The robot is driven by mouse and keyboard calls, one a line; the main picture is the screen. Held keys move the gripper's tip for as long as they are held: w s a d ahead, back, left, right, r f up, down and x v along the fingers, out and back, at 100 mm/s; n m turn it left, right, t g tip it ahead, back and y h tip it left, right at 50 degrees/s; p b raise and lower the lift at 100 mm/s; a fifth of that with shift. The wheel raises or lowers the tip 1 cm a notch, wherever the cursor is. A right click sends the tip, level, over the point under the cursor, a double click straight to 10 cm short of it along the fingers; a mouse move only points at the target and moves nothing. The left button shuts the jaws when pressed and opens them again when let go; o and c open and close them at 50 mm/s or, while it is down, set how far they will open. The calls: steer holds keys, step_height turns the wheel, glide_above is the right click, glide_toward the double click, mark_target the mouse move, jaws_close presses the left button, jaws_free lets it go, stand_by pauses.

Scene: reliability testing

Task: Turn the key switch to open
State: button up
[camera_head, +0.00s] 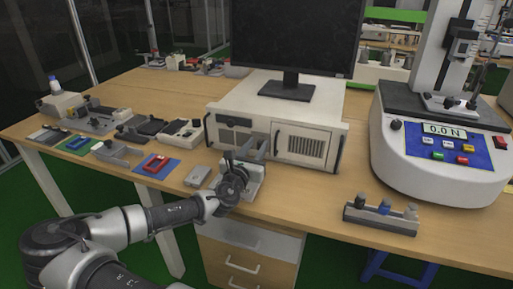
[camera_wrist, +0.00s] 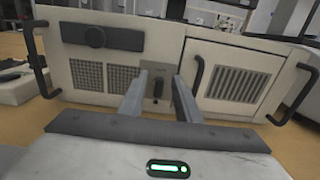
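The key switch (camera_wrist: 157,88) is a small dark key on a grey plate on the front of the white computer case, between its left grilles and its right door. In the wrist view my gripper (camera_wrist: 160,78) is open, with one grey finger on each side of the key. The fingers point at the case front and look apart from the key; I cannot tell exactly how far the tips are from the panel. In the head view my gripper (camera_head: 256,151) is in front of the case (camera_head: 223,107) and hides the key switch.
A black monitor (camera_head: 297,38) stands on the case. Black handles (camera_wrist: 197,76) flank the door and case sides. A force tester (camera_head: 435,165) stands at right, a small rack (camera_head: 380,218) at the front. Several fixtures, including a red one on a blue plate (camera_head: 156,164), lie at left.

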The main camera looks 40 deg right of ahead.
jaws_close()
steer(key=shift+m, duration=0.3)
steer(key=m, duration=0.4)
steer(key=shift+s+d+f, duration=0.1)
steer(key=shift+s+d, duration=0.05)
steer(key=shift+s, duration=0.15)
steer(key=shift+s+d+f+m, duration=0.1)
steer(key=shift+m, duration=0.9)
steer(key=shift+s+f+m, duration=0.1)
steer(key=shift+m, duration=0.9)
jaws_free()
